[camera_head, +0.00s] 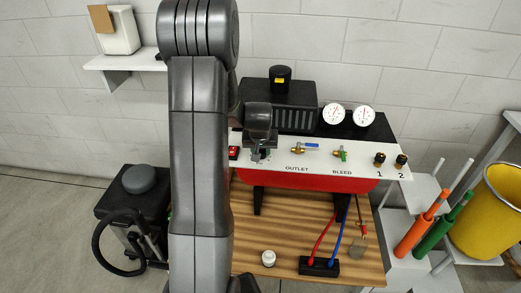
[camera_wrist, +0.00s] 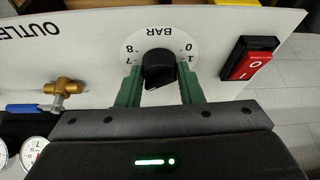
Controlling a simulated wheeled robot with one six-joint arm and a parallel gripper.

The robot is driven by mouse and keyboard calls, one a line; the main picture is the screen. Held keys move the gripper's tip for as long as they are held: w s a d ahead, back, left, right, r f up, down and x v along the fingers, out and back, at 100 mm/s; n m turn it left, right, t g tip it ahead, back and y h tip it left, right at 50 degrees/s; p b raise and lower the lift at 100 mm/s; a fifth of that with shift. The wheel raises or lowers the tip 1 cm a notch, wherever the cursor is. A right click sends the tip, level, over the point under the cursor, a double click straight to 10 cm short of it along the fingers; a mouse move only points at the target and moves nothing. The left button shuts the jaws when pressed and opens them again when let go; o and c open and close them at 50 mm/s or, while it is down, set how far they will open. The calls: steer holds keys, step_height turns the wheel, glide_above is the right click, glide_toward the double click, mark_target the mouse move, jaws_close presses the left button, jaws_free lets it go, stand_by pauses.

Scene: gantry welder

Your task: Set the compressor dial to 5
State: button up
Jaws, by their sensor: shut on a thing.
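The compressor has a white front panel (camera_head: 352,166) over a red tank (camera_head: 312,180). Its black dial knob (camera_wrist: 159,68) sits on a round white BAR scale (camera_wrist: 152,38), upside down in the wrist view. The figures 0 and 1 show at the right of the scale and 8 and 7 at the left; the rest is hidden behind my gripper. I cannot read where the knob points. My gripper (camera_wrist: 158,85) has its green fingers shut on the knob, one on each side. In the head view my gripper (camera_head: 260,152) is at the panel's left part, hiding the dial.
A red and black switch (camera_wrist: 246,59) is close beside the dial. A blue-handled outlet valve (camera_head: 302,147), a green-handled bleed valve (camera_head: 340,154) and two gauges (camera_head: 348,118) are to the right. A wooden table (camera_head: 285,220) stands below.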

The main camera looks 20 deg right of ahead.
steer(key=shift+d+f+n+t+y+b, duration=0.15)
steer(key=shift+n+y+b, duration=0.15)
steer(key=shift+n+b, duration=0.55)
steer(key=shift+a+f+n+t+y+b, duration=0.15)
steer(key=shift+n+y+b, duration=0.15)
steer(key=shift+n+b, duration=0.55)
steer(key=shift+d+r+n+y+b, duration=0.15)
steer(key=shift+r+n+y+b, duration=0.15)
steer(key=shift+n+b, duration=0.55)
steer(key=o, duration=1)
steer(key=shift+c, duration=0.2)
steer(key=v, duration=1.4)
steer(key=shift+b, duration=0.4)
steer(key=shift+w+f, duration=0.1)
steer(key=shift+f, duration=0.05)
